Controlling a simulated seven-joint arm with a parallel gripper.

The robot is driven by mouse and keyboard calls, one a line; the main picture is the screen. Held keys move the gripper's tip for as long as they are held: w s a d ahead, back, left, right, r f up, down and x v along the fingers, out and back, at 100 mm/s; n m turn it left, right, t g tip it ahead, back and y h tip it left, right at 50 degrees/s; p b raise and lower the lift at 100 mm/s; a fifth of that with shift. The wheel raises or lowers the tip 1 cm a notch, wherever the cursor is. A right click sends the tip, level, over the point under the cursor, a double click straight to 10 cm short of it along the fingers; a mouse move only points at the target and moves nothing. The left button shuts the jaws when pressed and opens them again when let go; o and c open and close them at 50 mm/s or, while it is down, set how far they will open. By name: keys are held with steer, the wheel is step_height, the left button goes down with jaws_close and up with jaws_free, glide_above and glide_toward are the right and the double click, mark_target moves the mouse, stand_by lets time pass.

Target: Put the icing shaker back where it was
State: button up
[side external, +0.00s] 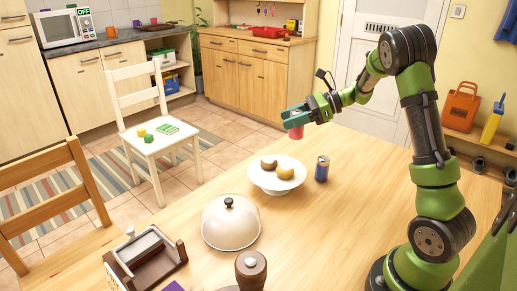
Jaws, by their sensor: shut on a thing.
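My gripper (291,116), with green fingers, is in the side external view above the far edge of the wooden table (370,205). It is shut on a small red and whitish shaker (296,131), which I take to be the icing shaker. The fingers hide the shaker's upper part. It looks roughly upright and hangs in the air, apart from the tabletop. Below it and nearer the camera is a white stand (277,188) with a brown and a yellow-glazed pastry on it.
A blue can (322,169) stands just right of the stand. A cream dome with a dark knob (231,224), a brown mill (251,270) and a dark wooden holder (146,262) occupy the near left. The table between the can and my arm's base is clear.

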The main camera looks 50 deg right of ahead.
steer(key=w+d+f+m+t+h, duration=0.4)
steer(key=w+d+f+m+h, duration=0.3)
steer(key=w+d+m+h, duration=0.3)
steer(key=shift+n+y, duration=0.3)
steer(key=shift+n, duration=0.3)
steer(key=f, duration=0.3)
steer(key=d+f, duration=0.1)
steer(key=f, duration=0.2)
steer(key=s+f, duration=0.1)
steer(key=f, duration=0.2)
steer(key=shift+d+f, duration=0.25)
steer(key=shift+f, duration=0.15)
steer(key=shift+f, duration=0.2)
steer(key=o, duration=1.1)
